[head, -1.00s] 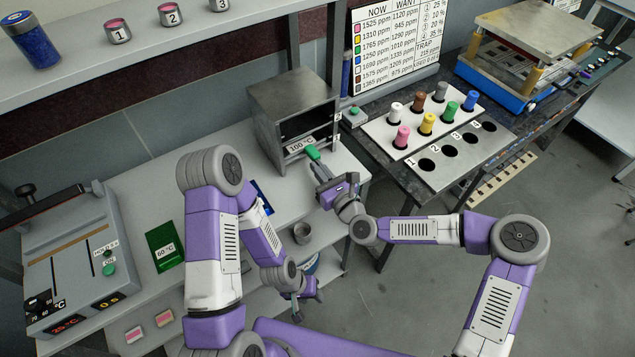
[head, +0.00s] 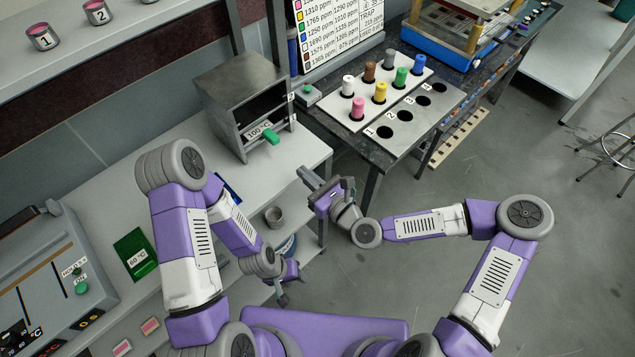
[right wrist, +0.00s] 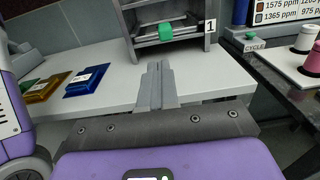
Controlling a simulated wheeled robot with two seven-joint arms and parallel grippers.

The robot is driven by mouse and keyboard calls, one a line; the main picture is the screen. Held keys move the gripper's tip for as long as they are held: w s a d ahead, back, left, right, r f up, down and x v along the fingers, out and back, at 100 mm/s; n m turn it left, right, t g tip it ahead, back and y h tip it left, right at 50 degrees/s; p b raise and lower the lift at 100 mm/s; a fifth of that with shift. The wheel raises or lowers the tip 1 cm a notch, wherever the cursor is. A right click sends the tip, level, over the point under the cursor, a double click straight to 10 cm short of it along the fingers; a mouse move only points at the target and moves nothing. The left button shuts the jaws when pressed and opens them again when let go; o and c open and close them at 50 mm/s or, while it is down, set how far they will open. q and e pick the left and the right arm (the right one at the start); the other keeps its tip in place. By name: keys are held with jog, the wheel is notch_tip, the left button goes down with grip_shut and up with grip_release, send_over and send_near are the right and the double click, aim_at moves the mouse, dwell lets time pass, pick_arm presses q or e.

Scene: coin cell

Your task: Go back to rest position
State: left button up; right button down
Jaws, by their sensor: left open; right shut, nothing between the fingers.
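My right gripper (head: 306,176) is shut and empty in the head view, just off the front edge of the white bench, below and to the right of the grey oven. In the right wrist view its closed fingers (right wrist: 157,82) point toward the bench and the oven (right wrist: 170,38). My left gripper (head: 283,299) hangs low near the bench's lower shelf in the head view. It is small there and partly overlapped by my own arm. It holds nothing that I can see.
The grey oven (head: 213,92) with a green handle stands on the white bench (head: 185,137). A rack (head: 441,101) of coloured vials sits on the dark table at the right.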

jog(key=shift+v, duration=1.9)
jog(key=s+d+f+n+g+h, duration=0.15)
jog(key=s+f+n+g, duration=0.25)
jog(key=f+n, duration=0.4)
jog(key=s+d+f+n+g+h, duration=0.1)
jog(key=s+f+n+g+h, duration=0.3)
jog(key=f, duration=0.6)
jog(key=s+d+f+n+g+h, duration=0.3)
jog(key=s+d+f+n, duration=0.5)
jog(key=d+n, duration=0.3)
jog(key=shift+d+f+n+g+h, duration=0.2)
jog(key=shift+f+n+g+h, duration=0.1)
jog(key=shift+n+h, duration=0.15)
